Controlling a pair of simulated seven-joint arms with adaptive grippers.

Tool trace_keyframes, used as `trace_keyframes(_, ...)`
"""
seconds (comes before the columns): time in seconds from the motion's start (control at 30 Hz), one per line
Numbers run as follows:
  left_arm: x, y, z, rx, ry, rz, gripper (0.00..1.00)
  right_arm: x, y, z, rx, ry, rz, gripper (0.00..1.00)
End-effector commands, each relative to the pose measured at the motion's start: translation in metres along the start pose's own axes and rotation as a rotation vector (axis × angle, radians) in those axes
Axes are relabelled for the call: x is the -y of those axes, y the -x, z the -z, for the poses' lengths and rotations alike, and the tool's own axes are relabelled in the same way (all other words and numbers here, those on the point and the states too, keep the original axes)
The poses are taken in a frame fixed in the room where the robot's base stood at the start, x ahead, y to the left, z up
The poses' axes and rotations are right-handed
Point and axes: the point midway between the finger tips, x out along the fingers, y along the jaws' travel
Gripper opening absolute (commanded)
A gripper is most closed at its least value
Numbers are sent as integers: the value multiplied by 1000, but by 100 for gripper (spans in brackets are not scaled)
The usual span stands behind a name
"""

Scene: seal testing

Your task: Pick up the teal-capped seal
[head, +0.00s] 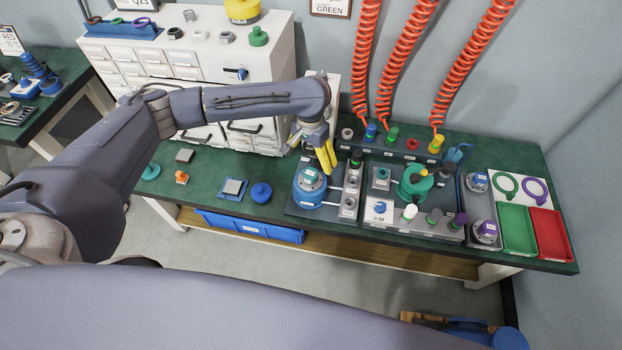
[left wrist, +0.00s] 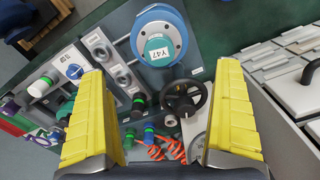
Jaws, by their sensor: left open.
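A teal cap marked Y47 (left wrist: 159,50) sits on a grey metal disc in a blue round housing (left wrist: 178,20), low in front of the gripper in the left wrist view. In the head view the same teal cap (head: 309,175) is in the blue housing (head: 312,197) at the left end of the test panel. My left gripper (head: 328,166) is open and empty, just up and right of the housing in the head view. Its yellow fingers (left wrist: 162,70) stand wide apart with the cap between and beyond their tips, not touching it. My right gripper is out of view.
A black plug with a green band (head: 356,158), a green valve body (head: 414,183) and several small plugs stand nearby on the panel. Red coiled hoses (head: 409,60) hang behind. A white drawer cabinet (head: 205,60) is at left. Green (head: 516,228) and red (head: 550,234) trays lie right.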

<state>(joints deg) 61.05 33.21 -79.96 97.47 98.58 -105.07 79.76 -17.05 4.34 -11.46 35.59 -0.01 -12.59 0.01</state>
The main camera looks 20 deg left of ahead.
Motion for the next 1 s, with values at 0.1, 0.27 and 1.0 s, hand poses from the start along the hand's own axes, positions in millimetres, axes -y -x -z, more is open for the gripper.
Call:
trace_keyframes(0.1,0,-22,-1,4,2,-1,100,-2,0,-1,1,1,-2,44)
trace_keyframes(0.27,0,-43,0,1,0,0,100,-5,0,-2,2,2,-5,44)
trace_keyframes(1.0,-1,-103,0,0,-1,0,100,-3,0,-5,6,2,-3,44)
